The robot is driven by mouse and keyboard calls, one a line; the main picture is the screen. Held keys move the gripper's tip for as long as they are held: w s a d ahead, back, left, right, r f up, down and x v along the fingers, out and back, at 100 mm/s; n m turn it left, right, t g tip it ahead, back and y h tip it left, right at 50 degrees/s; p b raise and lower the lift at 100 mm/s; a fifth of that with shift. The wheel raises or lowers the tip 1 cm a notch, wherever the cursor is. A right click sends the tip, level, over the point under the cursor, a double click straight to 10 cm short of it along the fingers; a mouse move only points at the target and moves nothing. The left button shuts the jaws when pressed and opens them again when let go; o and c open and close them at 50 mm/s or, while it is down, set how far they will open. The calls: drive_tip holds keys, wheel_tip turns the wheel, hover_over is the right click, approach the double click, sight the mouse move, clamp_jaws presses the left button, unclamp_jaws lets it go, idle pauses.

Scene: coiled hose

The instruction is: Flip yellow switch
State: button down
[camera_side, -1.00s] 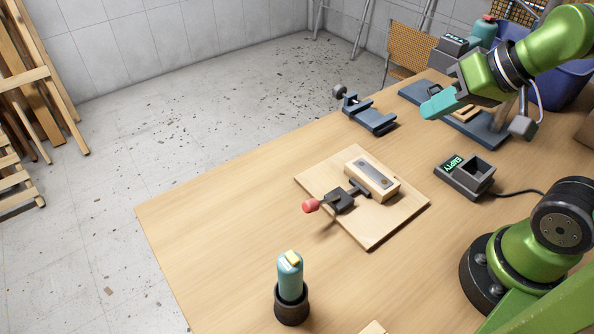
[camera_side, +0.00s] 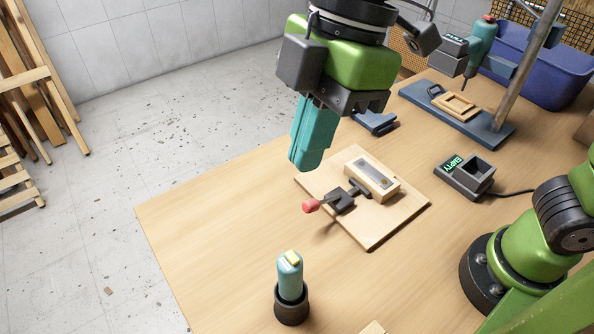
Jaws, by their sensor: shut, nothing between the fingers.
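The cylinder stands upright in a black round holder (camera_side: 291,306) near the front of the table. My gripper (camera_side: 305,166) points down with its teal fingers shut and empty. In the picture it is above the clamp and well above the teal cylinder, touching nothing that I can see. Which way the switch is set is too small to tell.
A wooden board (camera_side: 376,236) holds a toggle clamp with a red knob (camera_side: 311,206) and a wooden block (camera_side: 372,182). A grey box with an "EMPTY" display (camera_side: 465,178) and a drill stand (camera_side: 484,131) are at the right. The table's left part is clear.

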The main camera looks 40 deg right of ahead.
drive_tip(key=shift+s+d+n, duration=0.1)
drive_tip(key=shift+s+n, duration=0.05)
drive_tip(key=shift+n, duration=0.15)
drive_tip(key=shift+f, duration=0.15)
approach(288, 253)
drive_tip(key=x, duration=0.5)
drive_tip(key=shift+a+f, duration=0.1)
drive_tip(key=shift+a, duration=0.35)
drive_tip(key=shift+f, duration=0.6)
drive_tip(key=shift+f, duration=0.1)
drive_tip(key=shift+w+f+g, duration=0.25)
drive_tip(key=shift+w+g, duration=0.1)
drive_tip(key=shift+g, duration=0.15)
drive_tip(key=shift+s, duration=0.15)
drive_tip(key=shift+s+r, duration=0.1)
